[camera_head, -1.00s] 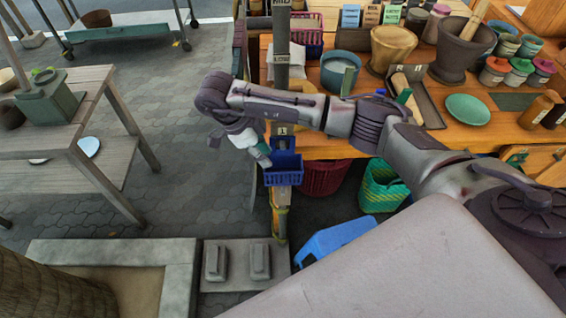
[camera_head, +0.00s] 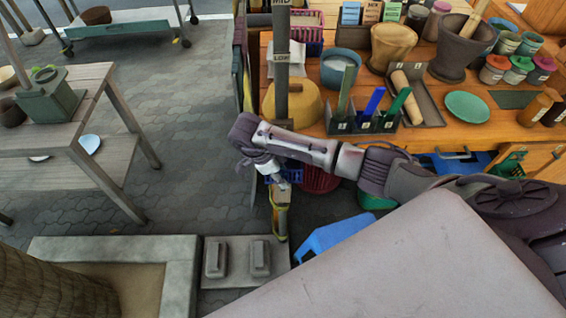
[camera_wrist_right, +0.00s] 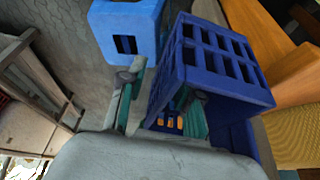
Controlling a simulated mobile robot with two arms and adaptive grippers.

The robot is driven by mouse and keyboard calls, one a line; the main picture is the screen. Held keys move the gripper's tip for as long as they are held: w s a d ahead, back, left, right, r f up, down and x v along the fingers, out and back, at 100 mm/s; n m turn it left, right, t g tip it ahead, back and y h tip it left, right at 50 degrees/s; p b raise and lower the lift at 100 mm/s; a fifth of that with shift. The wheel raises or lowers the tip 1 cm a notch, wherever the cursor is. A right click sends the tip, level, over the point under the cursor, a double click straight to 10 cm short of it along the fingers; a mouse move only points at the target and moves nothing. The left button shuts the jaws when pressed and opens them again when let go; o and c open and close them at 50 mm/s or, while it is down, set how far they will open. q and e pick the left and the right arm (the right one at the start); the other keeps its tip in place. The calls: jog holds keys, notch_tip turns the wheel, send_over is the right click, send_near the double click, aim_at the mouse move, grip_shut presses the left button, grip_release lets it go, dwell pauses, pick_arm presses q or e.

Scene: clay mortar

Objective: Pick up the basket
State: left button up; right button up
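The fingers stand well apart, and no firm grip shows. In the head view the right gripper (camera_head: 277,178) is small and partly hidden. My left gripper is not in view.
A blue stool-like object (camera_head: 335,236) is on the ground below; it also shows in the wrist view (camera_wrist_right: 125,30). A dark red basket (camera_head: 320,180) is under the table. The wooden table (camera_head: 420,140) holds bowls, jars and a tool rack (camera_head: 362,122).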

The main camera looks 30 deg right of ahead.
grip_shut()
dwell(0.4)
jog(key=s+a+r+p, duration=0.2)
jog(key=s+a+r, duration=0.4)
jog(key=s+r, duration=0.3)
jog(key=shift+s+r, duration=0.2)
jog(key=shift+s, duration=1.6)
jog(key=shift+a, duration=0.1)
